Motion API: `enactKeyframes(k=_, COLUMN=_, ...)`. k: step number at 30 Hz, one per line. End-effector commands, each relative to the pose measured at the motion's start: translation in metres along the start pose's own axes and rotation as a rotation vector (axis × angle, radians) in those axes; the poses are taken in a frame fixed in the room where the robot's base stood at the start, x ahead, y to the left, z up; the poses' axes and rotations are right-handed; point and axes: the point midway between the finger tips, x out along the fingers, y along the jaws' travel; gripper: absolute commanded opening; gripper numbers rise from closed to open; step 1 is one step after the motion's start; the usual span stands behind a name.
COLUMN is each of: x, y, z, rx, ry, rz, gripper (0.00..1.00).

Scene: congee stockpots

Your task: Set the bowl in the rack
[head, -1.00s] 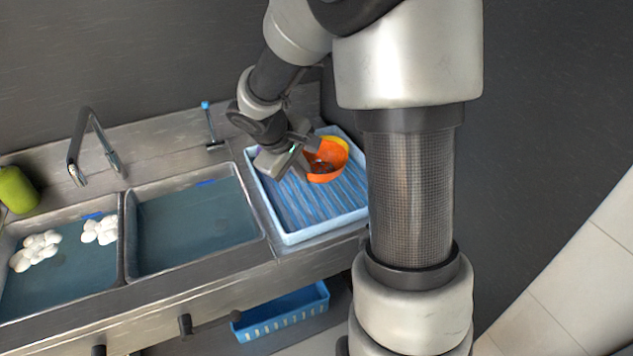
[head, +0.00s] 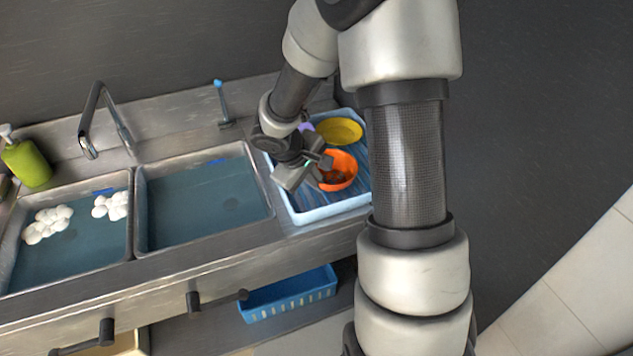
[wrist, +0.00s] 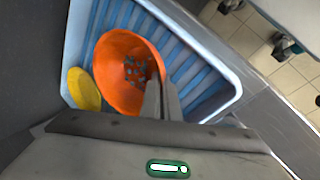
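The orange bowl (head: 350,172) has a dark pattern inside and is tilted on its side over the blue ribbed rack (head: 315,214). My gripper (head: 324,168) is at the bowl's left side. In the wrist view, its two fingers (wrist: 161,103) are close together with the rim of the bowl (wrist: 112,87) between them. The rack (wrist: 232,78) spreads below and around the bowl there. I cannot tell whether the bowl touches the rack's ribs. The fingers hide part of the rim.
A yellow dish (head: 340,131) lies in the rack's back part, with a purple item (head: 306,127) beside it. Two water-filled sinks are to the left, the near one (head: 200,203) empty of dishes. A faucet (head: 92,117) stands behind. The rack's front right shows bare ribs.

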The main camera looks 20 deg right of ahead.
Motion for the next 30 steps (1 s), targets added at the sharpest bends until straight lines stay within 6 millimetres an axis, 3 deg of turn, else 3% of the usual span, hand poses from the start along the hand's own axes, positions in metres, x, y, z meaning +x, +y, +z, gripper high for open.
enactKeyframes(k=2, x=0.003, y=-0.002, z=0.000, rx=0.000, ry=0.001, rz=0.001, gripper=0.00)
enactKeyframes(k=6, x=0.002, y=-0.001, z=0.000, rx=0.000, ry=0.000, rz=0.000, gripper=0.21)
enactKeyframes(k=17, x=-0.003, y=0.002, z=0.000, rx=0.000, ry=0.000, rz=0.000, gripper=0.21)
enactKeyframes(k=20, x=-0.015, y=0.002, z=-0.001, rx=0.001, ry=0.003, rz=0.002, gripper=0.21)
enactKeyframes(k=30, x=-0.088, y=0.002, z=-0.001, rx=0.000, ry=0.005, rz=0.003, gripper=0.21)
